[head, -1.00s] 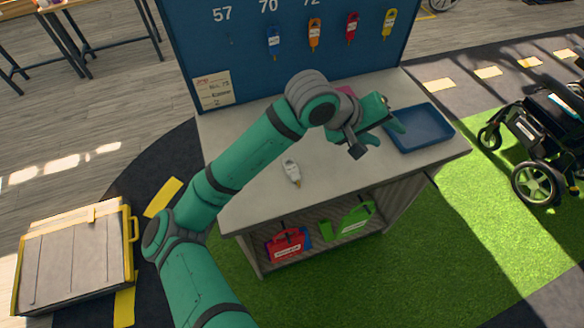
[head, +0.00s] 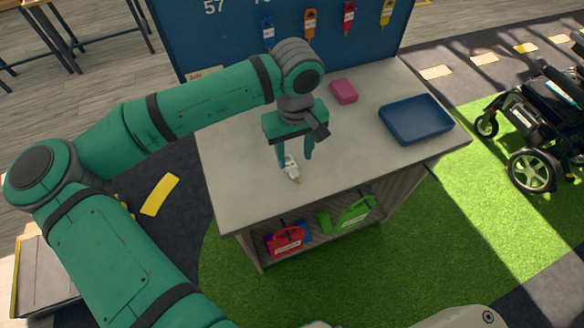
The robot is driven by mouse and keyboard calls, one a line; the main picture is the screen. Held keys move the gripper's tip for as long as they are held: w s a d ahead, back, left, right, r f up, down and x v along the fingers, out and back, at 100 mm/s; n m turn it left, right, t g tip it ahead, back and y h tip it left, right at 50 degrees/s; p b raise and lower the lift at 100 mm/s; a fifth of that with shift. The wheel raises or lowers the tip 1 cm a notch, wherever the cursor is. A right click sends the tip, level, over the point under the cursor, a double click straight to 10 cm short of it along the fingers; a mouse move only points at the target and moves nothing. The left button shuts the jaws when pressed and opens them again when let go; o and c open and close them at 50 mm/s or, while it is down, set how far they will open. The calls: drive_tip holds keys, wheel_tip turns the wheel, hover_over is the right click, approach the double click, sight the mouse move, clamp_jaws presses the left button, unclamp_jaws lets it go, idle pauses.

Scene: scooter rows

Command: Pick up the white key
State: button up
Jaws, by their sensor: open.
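The white key (head: 292,170) lies on the grey counter top (head: 350,147), towards its left front part, with its tan tip pointing to the front. My gripper (head: 294,160) points down at the key. Its two fingers are apart, and in the picture they show to the left and right of the key's upper part. The key's far end is partly hidden by the gripper. I cannot tell how high the fingertips are above the counter.
A blue tray (head: 415,120) and a pink block (head: 343,91) are on the counter to the right. A blue board (head: 220,40) with hanging coloured keys stands behind. Red (head: 285,242) and green (head: 352,214) cases sit on the shelf below. A wheelchair (head: 540,130) stands at right.

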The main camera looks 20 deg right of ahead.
sight(295, 173)
drive_tip(key=shift+f, duration=3.65)
clamp_jaws()
